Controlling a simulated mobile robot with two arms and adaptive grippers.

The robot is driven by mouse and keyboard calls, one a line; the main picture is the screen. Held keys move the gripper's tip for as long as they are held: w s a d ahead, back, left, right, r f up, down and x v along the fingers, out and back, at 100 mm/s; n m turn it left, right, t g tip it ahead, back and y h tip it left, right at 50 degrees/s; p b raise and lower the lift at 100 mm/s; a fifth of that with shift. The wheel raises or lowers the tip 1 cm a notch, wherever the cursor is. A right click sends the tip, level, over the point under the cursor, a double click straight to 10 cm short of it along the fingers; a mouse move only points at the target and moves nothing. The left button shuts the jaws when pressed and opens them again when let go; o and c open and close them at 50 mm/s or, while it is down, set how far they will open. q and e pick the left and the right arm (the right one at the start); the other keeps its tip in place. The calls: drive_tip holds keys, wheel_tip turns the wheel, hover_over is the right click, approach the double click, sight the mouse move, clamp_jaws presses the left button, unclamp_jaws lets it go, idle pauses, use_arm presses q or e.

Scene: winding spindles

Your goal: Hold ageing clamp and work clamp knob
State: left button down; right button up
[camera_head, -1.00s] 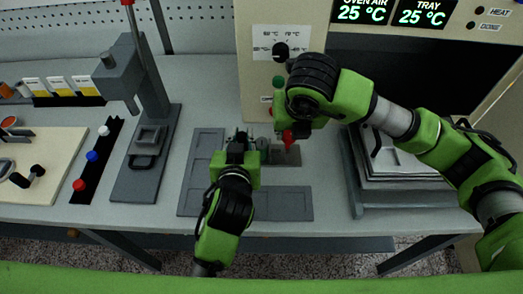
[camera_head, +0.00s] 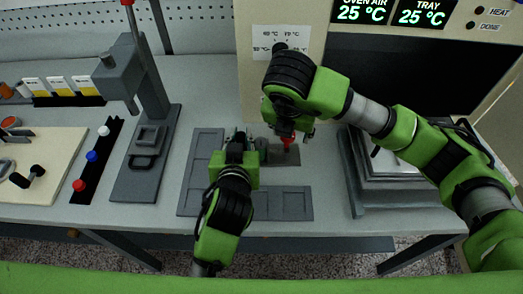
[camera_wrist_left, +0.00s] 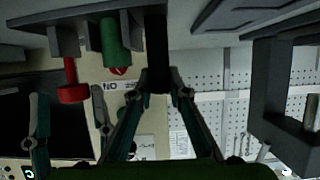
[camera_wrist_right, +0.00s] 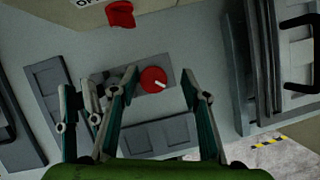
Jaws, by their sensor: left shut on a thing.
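The ageing clamp, a low grey block (camera_head: 285,158), sits on the bench with a red knob (camera_head: 287,138) on it. In the right wrist view the red knob (camera_wrist_right: 153,80), with a pale mark on top, lies between the fingers of my open right gripper (camera_wrist_right: 160,82); I cannot tell whether they touch it. In the left wrist view the red knob (camera_wrist_left: 71,90) sits on its stem beside a green cylinder (camera_wrist_left: 114,42). My left gripper (camera_head: 240,140) is beside the clamp, shut on a dark bar (camera_wrist_left: 157,45); the bar's link to the clamp is unclear.
A grey sectioned tray (camera_head: 230,203) lies around the clamp. A grey press (camera_head: 145,90) stands left, with a strip of coloured knobs (camera_head: 95,155) beyond it. The oven (camera_head: 400,90) is behind, and a grey stack (camera_head: 395,165) is close on the right.

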drive_tip(key=n+y, duration=0.1)
drive_tip(key=n, duration=0.2)
drive_tip(key=n+y, duration=0.1)
drive_tip(key=n, duration=0.2)
drive_tip(key=shift+y, duration=0.3)
drive_tip(key=n+y, duration=0.1)
drive_tip(key=n, duration=0.2)
drive_tip(key=n+g+y, duration=0.1)
drive_tip(key=n, duration=0.2)
drive_tip(key=shift+a+n, duration=0.1)
drive_tip(key=shift+n, duration=0.2)
